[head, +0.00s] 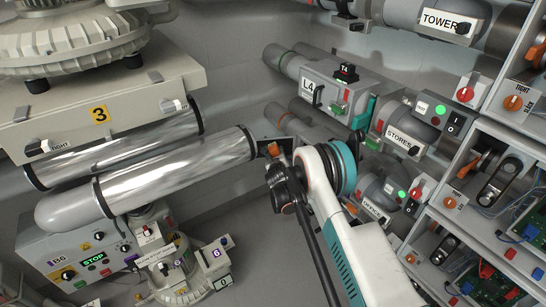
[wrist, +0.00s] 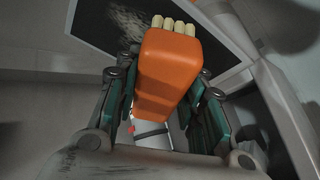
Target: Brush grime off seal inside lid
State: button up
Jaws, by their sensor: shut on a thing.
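My gripper (wrist: 165,115) is shut on an orange brush (wrist: 170,70) with short cream bristles (wrist: 174,25), in the wrist view. The bristles point away from me, in front of a dark panel (wrist: 210,48) with a pale border, which looks like the inside of the lid. A pale speckled patch (wrist: 125,24), likely the grime, lies on the panel left of the bristles. I cannot tell whether the bristles touch the panel. In the head view a bit of orange, likely the brush (head: 273,149), shows beyond my arm. My fingers are mostly hidden there.
Shiny metal tubes (head: 175,172) run along the left, below a cream machine numbered 3 (head: 120,110). A grey unit labelled L4 (head: 335,90) stands behind my arm. Shelves with switches and circuit boards (head: 490,195) stand close on the right.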

jog(key=shift+w+d, duration=0.25)
jog(key=shift+d, duration=0.4)
jog(key=shift+a, duration=0.15)
jog(key=a, duration=0.8)
jog(key=shift+s+a, duration=0.2)
jog(key=shift+a, duration=0.15)
jog(key=shift+w+d, duration=0.3)
jog(key=shift+d, duration=1.2)
jog(key=shift+w+d, duration=0.3)
jog(key=shift+d, duration=1.15)
jog(key=shift+w+d, duration=0.3)
jog(key=shift+d, duration=1.2)
jog(key=s+a, duration=0.1)
jog(key=a, duration=0.8)
jog(key=shift+s, duration=0.35)
